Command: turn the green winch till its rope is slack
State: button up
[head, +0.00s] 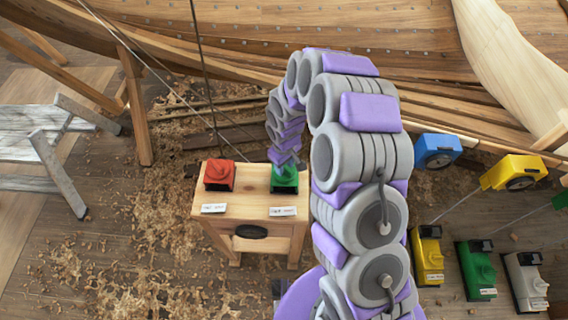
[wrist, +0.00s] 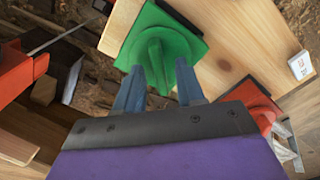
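The green winch (head: 285,187) sits at the right of a small wooden bench (head: 250,225), partly hidden behind my gripper in the head view. In the wrist view the green winch (wrist: 178,42) shows a flat square top with a raised, ridged grip. My gripper (wrist: 159,68) has its two blue-grey fingers apart, one on each side of the grip's near end. I see no clear contact. In the head view my gripper (head: 283,163) comes down from above. A thin, straight rope (head: 225,128) runs from the upper left towards the green winch.
A red winch (head: 220,174) is close left on the same bench, with a dark line rising from it. Labels lie at the bench front. Several other winches, including a blue one (head: 437,150) and yellow one (head: 427,255), stand right. The wooden hull (head: 260,35) is behind.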

jog(key=shift+r, duration=0.1)
notch_tip(320, 180, up, 17)
jog(key=p, duration=0.2)
dwell(0.6)
jog(key=s+d+r+m+b, duration=0.1)
jog(key=s+d+r+m, duration=0.1)
jog(key=s+d+r, duration=0.35)
jog(key=s+d+r+m, duration=0.1)
jog(key=s+d+r, duration=0.2)
jog(key=s, duration=0.5)
jog(key=s+d+r+m+g, duration=0.1)
jog(key=s+d+m, duration=0.1)
jog(key=s, duration=0.7)
jog(key=s+d+r+m+b, duration=0.1)
jog(key=s+d+m, duration=0.2)
jog(key=s, duration=0.7)
jog(key=shift+d+m+g+b, duration=0.3)
jog(key=shift+d+g, duration=0.1)
jog(key=shift+d, duration=0.05)
